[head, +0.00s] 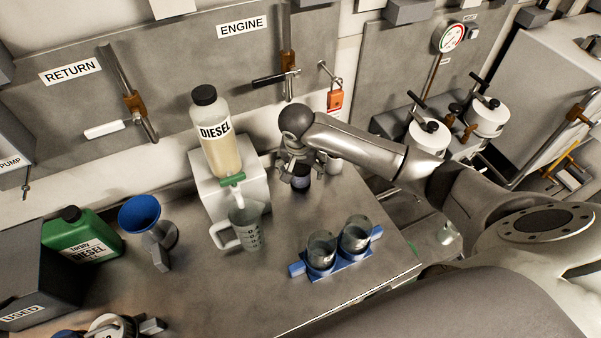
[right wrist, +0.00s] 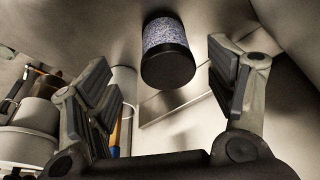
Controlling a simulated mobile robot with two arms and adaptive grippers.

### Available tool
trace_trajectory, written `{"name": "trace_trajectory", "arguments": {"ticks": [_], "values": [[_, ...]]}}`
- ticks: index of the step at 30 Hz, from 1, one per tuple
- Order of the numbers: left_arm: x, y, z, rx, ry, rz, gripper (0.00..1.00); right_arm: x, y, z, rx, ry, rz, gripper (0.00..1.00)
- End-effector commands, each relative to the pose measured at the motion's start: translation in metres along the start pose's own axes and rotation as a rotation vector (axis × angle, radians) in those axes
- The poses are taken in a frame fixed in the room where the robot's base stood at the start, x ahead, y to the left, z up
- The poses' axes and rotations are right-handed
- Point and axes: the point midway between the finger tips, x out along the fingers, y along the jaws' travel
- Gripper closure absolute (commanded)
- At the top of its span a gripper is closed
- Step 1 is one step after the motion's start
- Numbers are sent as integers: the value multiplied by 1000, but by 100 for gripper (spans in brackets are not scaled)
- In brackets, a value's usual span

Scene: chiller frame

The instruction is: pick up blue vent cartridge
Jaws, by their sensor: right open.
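The blue vent cartridge shows in the right wrist view (right wrist: 166,48) as a short cylinder with a speckled blue-grey body and a black end. In the head view the cartridge (head: 294,181) is at the back of the metal bench, partly hidden under my right gripper (head: 296,170). In the right wrist view my right gripper (right wrist: 162,70) is open, with one finger on each side of the cartridge and a visible gap on both sides. It is not closed on it. My left gripper is not in view.
A white block (head: 235,195) with the diesel bottle (head: 216,150) stands left of the gripper, with a measuring jug (head: 247,228) in front. A blue holder (head: 340,264) with two glass bowls sits nearer. A blue funnel (head: 139,213) and green can (head: 80,237) are farther left.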

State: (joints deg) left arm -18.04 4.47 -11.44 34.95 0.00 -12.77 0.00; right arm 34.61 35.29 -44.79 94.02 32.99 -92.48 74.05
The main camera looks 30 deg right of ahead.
Motion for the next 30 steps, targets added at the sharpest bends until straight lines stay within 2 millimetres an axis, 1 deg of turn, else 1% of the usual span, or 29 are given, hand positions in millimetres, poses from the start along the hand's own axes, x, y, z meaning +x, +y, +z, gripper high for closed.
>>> {"name": "trace_trajectory", "arguments": {"ticks": [2, 5, 10, 13, 17, 23, 24, 26, 30], "values": [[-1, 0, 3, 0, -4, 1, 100, 4, 0, -1, 0, 0, 1, 22], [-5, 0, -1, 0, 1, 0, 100, 11, -1, -3, 0, 0, 2, 22], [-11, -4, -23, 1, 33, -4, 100, 31, -4, -9, 0, 0, 3, 22], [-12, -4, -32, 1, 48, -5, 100, 45, -4, -8, 0, 0, 3, 22], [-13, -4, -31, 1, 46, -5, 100, 53, -4, -8, -1, 1, 1, 22], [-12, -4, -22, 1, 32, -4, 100, 54, -4, -8, -1, 2, 0, 22], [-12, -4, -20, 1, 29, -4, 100, 54, -4, -8, -1, 2, 0, 24], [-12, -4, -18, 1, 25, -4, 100, 54, -4, -8, -1, 1, 0, 31], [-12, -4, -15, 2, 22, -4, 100, 54, -4, -8, -1, 1, 0, 50]]}}
